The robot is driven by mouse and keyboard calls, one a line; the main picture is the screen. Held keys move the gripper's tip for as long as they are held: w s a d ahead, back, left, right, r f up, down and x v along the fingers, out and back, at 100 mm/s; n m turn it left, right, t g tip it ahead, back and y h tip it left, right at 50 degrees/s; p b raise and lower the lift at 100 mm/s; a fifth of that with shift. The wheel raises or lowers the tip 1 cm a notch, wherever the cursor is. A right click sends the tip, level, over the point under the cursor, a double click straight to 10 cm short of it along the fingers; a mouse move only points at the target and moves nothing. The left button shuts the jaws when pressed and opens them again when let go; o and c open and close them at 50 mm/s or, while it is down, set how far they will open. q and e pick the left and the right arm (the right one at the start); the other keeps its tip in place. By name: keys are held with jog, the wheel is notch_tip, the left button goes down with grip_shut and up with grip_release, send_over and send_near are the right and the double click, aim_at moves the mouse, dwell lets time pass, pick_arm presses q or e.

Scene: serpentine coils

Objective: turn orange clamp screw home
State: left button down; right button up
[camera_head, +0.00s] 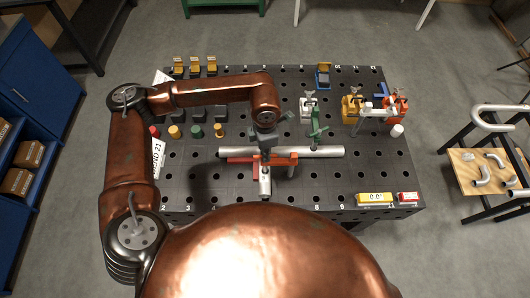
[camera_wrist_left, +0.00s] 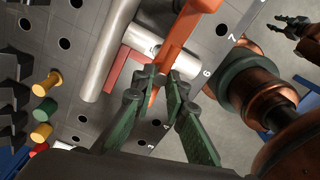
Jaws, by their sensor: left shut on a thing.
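An orange piece (camera_head: 284,160) lies across the work area in the middle of the table, beside a long silver pipe (camera_head: 318,152). In the left wrist view its tapered end (camera_wrist_left: 172,58) lies between the green fingertips of my left gripper (camera_wrist_left: 160,88), which is shut on it. From the head, my left wrist hides most of this grip. Whether this piece belongs to a clamp screw I cannot tell. An orange-red clamp (camera_head: 398,103) stands at the table's right edge. My right gripper (camera_wrist_left: 291,24) shows small, off the table; its opening is unclear.
A red bar (camera_head: 240,159) and a short silver cylinder (camera_head: 265,182) lie close to my left gripper. A yellow clamp (camera_head: 351,108), a silver clamp (camera_head: 308,106) and a green upright part (camera_head: 317,128) stand to the right. Several coloured pegs (camera_head: 196,131) stand left.

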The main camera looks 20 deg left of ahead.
pick_arm(q)
jog(key=shift+w, duration=0.1)
dwell(0.3)
jog(key=c, duration=1.5)
grip_release()
jog(key=shift+c, duration=0.2)
notch_tip(320, 180, up, 12)
jog(key=shift+c, duration=0.4)
